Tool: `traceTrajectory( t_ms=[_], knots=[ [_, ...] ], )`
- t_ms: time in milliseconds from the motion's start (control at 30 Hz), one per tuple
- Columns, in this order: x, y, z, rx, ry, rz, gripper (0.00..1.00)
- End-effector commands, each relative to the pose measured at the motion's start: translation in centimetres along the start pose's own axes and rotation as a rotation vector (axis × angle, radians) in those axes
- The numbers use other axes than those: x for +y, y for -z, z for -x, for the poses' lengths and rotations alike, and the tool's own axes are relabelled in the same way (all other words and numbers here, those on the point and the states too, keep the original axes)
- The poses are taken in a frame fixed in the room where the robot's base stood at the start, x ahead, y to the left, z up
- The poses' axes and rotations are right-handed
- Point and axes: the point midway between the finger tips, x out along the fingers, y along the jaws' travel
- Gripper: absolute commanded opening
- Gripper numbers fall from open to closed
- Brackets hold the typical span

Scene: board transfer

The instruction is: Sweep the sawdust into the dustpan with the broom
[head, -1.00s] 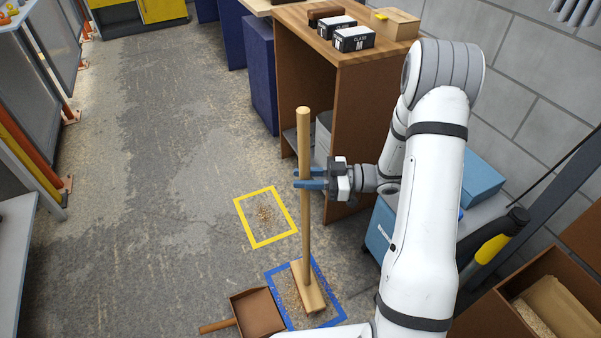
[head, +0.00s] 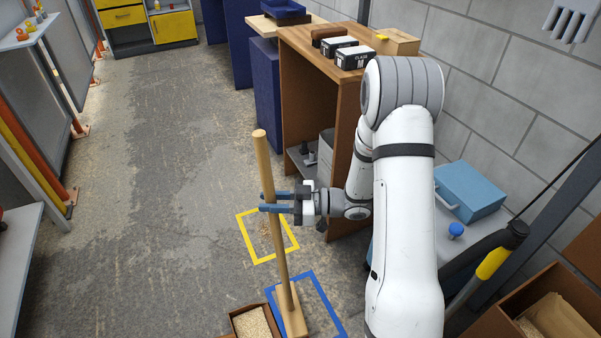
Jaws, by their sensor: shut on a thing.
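The wooden broom (head: 279,248) stands tilted, its handle top leaning left. My gripper (head: 272,202) is shut on the upper part of its handle with blue fingers. The broom head (head: 294,318) is low, at the left side of the blue floor outline (head: 327,300). The brown dustpan (head: 234,329) is just left of the broom head, cut by the bottom edge. Sawdust (head: 254,322) lies in the dustpan. A second small patch of sawdust (head: 265,228) lies inside the yellow floor outline (head: 246,237), behind the broom handle.
A brown workbench (head: 315,95) with boxes on top stands behind my gripper. A blue case (head: 470,190) lies on the right, above an open brown box (head: 500,325). The grey floor (head: 150,200) on the left is clear.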

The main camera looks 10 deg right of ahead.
Motion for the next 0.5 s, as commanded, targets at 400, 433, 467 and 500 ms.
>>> traceTrajectory(
  t_ms=[400, 433, 467, 500],
  knots=[
    [0.1, 5.0, 0.1, 0.0, -0.001, 0.0, 0.0],
    [0.1, 5.0, 0.1, 0.0, -0.001, 0.0, 0.0],
    [0.1, 5.0, 0.1, 0.0, -0.001, 0.0, 0.0],
    [0.1, 5.1, 0.1, 0.0, -0.001, 0.0, 0.0]
  ],
)
